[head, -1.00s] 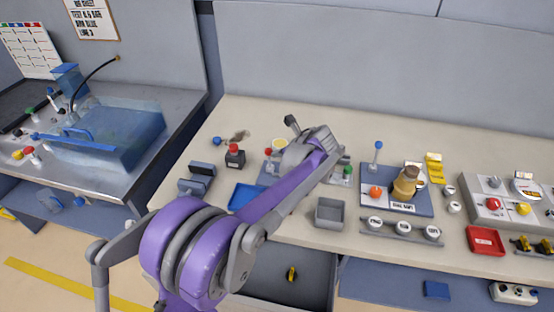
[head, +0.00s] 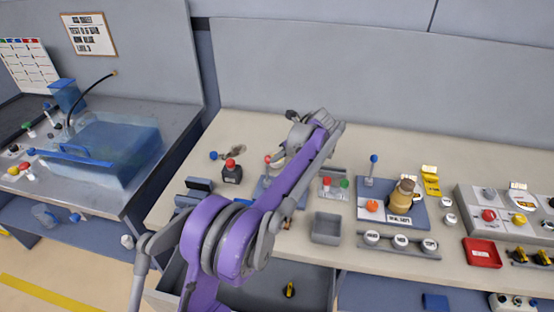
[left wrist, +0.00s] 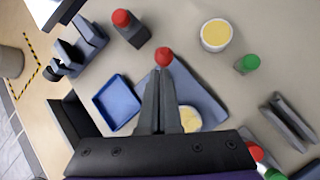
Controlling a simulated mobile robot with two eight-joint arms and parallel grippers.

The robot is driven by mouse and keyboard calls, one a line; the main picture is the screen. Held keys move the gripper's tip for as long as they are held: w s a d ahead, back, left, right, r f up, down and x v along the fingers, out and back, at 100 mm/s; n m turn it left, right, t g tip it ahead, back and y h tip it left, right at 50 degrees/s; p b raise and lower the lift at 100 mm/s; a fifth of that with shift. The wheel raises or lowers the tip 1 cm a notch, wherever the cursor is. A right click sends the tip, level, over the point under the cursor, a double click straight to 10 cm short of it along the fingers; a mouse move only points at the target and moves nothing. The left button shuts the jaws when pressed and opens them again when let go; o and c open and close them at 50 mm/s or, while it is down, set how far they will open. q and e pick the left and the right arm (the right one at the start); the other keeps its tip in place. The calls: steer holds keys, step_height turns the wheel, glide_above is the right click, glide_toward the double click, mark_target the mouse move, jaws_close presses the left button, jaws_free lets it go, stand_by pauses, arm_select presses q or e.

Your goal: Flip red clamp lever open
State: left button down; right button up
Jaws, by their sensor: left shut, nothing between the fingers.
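The red clamp lever shows as a red ball knob (head: 267,158) just left of my left gripper in the head view. In the left wrist view the red ball (left wrist: 164,57) lies right at the tips of my shut left gripper (left wrist: 159,74). I cannot tell whether they touch. The fingers hold nothing. A blue-grey plate (left wrist: 201,98) lies below the fingers, with a round yellow-topped part (left wrist: 190,119) partly hidden by them. My right gripper is out of view.
A dark block with a red button (head: 231,172) stands left of the lever. A blue tray (left wrist: 117,102) lies close by. A white-rimmed yellow-topped round item (left wrist: 216,35) and a green knob (left wrist: 249,63) stand to the right. A grey bin (head: 326,228) sits near the bench front.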

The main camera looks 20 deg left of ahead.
arm_select(q)
steer(key=shift+r, duration=0.3)
arm_select(e)
steer(key=shift+w+r, duration=0.1)
steer(key=shift+r, duration=0.05)
arm_select(q)
steer(key=d+f+v, duration=0.1)
steer(key=v, duration=1.2)
steer(key=shift+s+d+f, duration=0.2)
steer(key=shift+d, duration=0.15)
arm_select(e)
steer(key=shift+s+d, duration=0.25)
steer(key=shift+d, duration=0.25)
